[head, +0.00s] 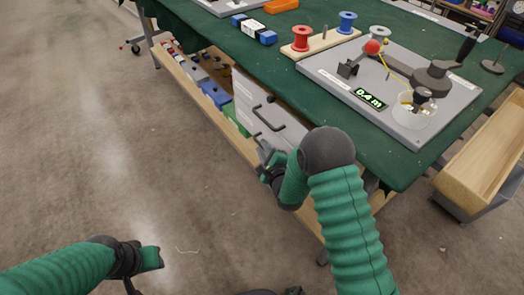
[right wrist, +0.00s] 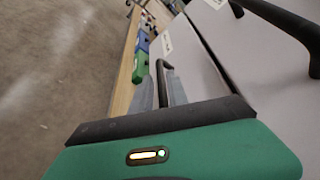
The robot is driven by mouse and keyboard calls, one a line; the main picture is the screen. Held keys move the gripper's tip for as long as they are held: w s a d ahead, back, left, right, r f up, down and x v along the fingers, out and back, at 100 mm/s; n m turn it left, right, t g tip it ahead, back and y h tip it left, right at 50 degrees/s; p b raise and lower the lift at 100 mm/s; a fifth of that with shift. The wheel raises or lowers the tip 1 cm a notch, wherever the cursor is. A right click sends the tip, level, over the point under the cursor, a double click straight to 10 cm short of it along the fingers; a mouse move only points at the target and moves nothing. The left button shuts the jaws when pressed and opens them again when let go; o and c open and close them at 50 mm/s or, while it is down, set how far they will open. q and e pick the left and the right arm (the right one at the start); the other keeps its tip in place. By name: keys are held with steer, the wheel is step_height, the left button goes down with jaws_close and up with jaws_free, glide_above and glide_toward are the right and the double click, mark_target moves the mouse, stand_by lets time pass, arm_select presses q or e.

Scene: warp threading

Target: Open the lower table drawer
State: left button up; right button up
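A white drawer unit hangs under the green-topped table. The upper drawer's black handle (head: 268,120) shows in the head view, and again at the top right of the right wrist view (right wrist: 285,15). My right gripper (head: 268,152) is at the lower drawer. In the right wrist view its two grey fingers (right wrist: 161,90) lie close on either side of the lower drawer's black handle (right wrist: 163,70) and look shut on it. The lower drawer front (right wrist: 205,75) looks about flush with the upper one. My left gripper (head: 150,258) is low at the left, away from the table; its fingers are unclear.
The green table (head: 235,50) carries a grey board (head: 325,72) with a black device and spools on a wooden holder (head: 325,42). A wooden shelf edge (head: 200,100) with blue and green bins (head: 215,95) runs left of the drawers. The floor (head: 130,150) in front is clear.

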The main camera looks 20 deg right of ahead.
steer(key=shift+x, duration=0.75)
steer(key=shift+d, duration=0.15)
steer(key=shift+c, duration=0.3)
jaws_close()
stand_by(0.4)
